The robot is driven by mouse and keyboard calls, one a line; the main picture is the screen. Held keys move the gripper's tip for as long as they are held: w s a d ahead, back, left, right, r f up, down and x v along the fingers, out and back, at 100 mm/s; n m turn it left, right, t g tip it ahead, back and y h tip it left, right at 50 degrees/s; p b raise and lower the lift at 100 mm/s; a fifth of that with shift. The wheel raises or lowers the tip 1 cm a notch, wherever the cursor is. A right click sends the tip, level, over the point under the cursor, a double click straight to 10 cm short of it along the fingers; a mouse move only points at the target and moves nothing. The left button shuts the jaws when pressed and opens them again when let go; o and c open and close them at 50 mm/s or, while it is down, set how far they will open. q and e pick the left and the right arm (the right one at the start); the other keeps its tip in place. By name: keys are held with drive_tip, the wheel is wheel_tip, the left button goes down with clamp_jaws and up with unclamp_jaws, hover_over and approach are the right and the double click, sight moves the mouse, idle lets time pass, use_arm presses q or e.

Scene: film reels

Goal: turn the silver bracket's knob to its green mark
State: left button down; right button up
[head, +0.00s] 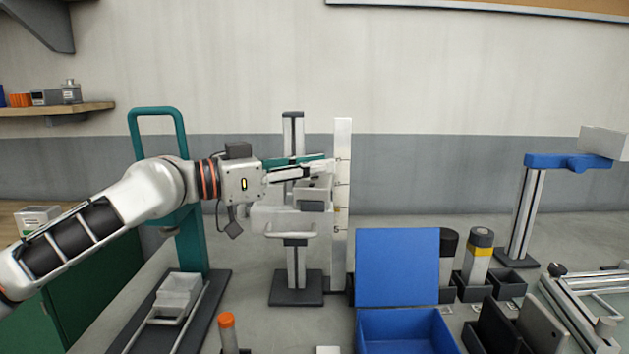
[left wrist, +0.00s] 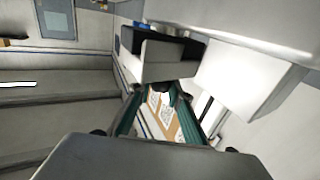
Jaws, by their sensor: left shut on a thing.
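The pale silver-grey bracket (head: 268,221) sits on an upright post in the middle of the head view, with a handle bar at its front. My left gripper (head: 328,165) reaches in from the left at the bracket's upper part. Its teal fingers are shut on a small dark part, which seems to be the knob (left wrist: 175,90) in the left wrist view. The fingers mostly hide the knob, and I cannot make out its angle or a green mark. A pale block with a dark face (left wrist: 155,58) lies close beyond the fingertips. My right gripper is not in view.
A teal frame (head: 190,245) stands left, under my arm. An open blue box (head: 397,268), dark holders with cylinders (head: 478,258) and a blue-armed stand (head: 567,161) are to the right. An orange-capped tube (head: 228,330) stands in front.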

use_arm(q)
drive_tip(key=shift+g+b, duration=0.3)
drive_tip(key=shift+b, duration=0.1)
drive_tip(key=c, duration=1.8)
unclamp_jaws()
drive_tip(key=v, duration=1.2)
drive_tip(key=shift+s+f, duration=0.1)
drive_tip(key=shift+f, duration=0.05)
